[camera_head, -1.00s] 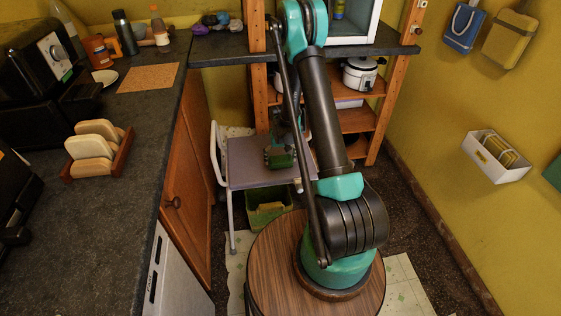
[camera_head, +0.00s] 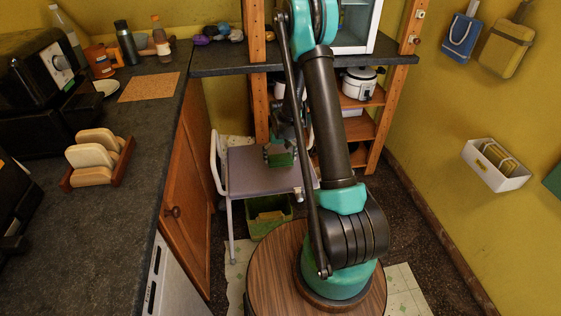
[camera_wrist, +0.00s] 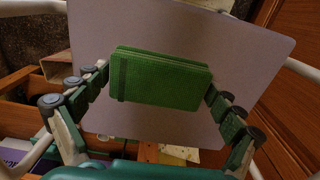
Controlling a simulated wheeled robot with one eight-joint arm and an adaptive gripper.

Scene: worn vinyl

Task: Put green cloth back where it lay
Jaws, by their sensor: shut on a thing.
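The green cloth (camera_head: 282,160) is a folded, block-like green bundle with a darker band near one end. My gripper (camera_wrist: 160,84) is shut on it, with one finger at each short end in the wrist view, where the cloth (camera_wrist: 160,78) sits in the middle. In the head view my gripper (camera_head: 280,150) points down over the back part of a grey-mauve chair seat (camera_head: 245,180). The seat (camera_wrist: 225,40) lies behind the cloth in the wrist view. I cannot tell whether the cloth touches the seat.
A green bin (camera_head: 258,229) with yellowish contents stands on the floor under the chair. A wooden shelf unit (camera_head: 368,128) with a white cooker (camera_head: 360,83) stands behind. A dark counter (camera_head: 125,215) runs along the left. A white wall box (camera_head: 512,181) hangs at right.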

